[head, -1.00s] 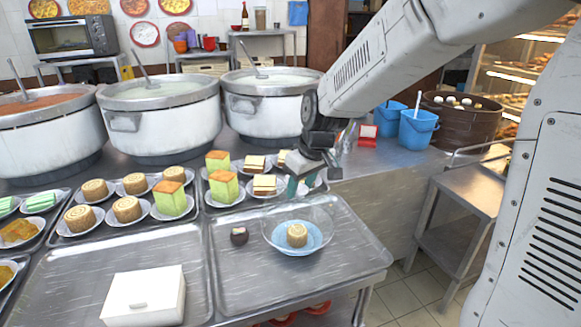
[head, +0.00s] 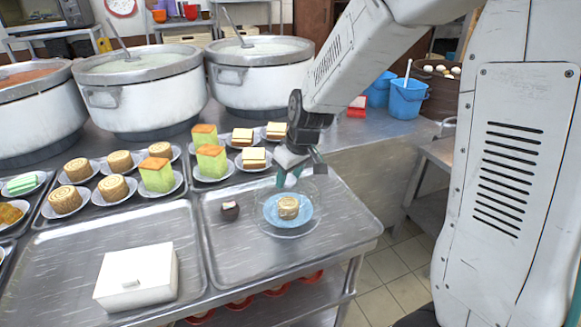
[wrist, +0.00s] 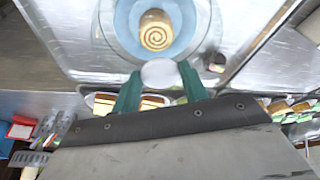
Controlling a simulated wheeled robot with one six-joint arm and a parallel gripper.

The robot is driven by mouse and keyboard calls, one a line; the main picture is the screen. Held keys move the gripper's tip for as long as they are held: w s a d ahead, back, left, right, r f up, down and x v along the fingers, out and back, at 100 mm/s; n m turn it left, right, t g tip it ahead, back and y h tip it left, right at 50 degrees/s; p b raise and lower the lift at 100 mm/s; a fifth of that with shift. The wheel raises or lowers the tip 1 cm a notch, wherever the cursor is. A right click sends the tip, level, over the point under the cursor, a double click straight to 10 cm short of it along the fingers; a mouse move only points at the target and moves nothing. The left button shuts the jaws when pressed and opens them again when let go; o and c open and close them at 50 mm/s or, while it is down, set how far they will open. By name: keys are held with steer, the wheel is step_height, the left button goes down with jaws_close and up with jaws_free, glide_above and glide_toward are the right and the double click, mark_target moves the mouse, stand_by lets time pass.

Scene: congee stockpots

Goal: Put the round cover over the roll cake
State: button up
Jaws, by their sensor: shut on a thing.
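The round cover (head: 312,187) is a clear dome, faint against the metal tray. The roll cake (head: 288,207) has a brown spiral top and sits on a blue plate (head: 271,216) on the right-hand tray. My gripper (head: 291,180) is just behind and above the cake in the head view. In the wrist view its green fingertips (wrist: 160,80) are shut on a pale round knob (wrist: 162,73). The clear rim appears around the blue plate and the roll cake (wrist: 156,31). I cannot tell whether the rim touches the tray.
A dark round fruit (head: 230,211) lies just left of the plate. A white lidded box (head: 137,277) stands on the left tray (head: 62,280). Plated cakes (head: 211,161) stand behind, before large stockpots (head: 260,80). The right tray's front (head: 240,265) is bare.

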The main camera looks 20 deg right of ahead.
steer(key=shift+f, duration=0.25)
steer(key=o, duration=1.4)
steer(key=shift+r, duration=3.5)
steer(key=shift+m+g, duration=0.7)
steer(key=shift+g, duration=0.2)
steer(key=s, duration=0.2)
steer(key=s+f, duration=0.1)
steer(key=s, duration=0.1)
steer(key=shift+s, duration=0.4)
steer(key=s+d+r+m, duration=0.1)
steer(key=s+r, duration=0.3)
steer(key=s, duration=0.8)
steer(key=s+d+r+m+h, duration=0.1)
steer(key=s+r, duration=0.3)
steer(key=s, duration=0.8)
steer(key=shift+s+d+r+m, duration=0.2)
steer(key=shift+s+d+m, duration=0.1)
steer(key=shift+d+m, duration=0.2)
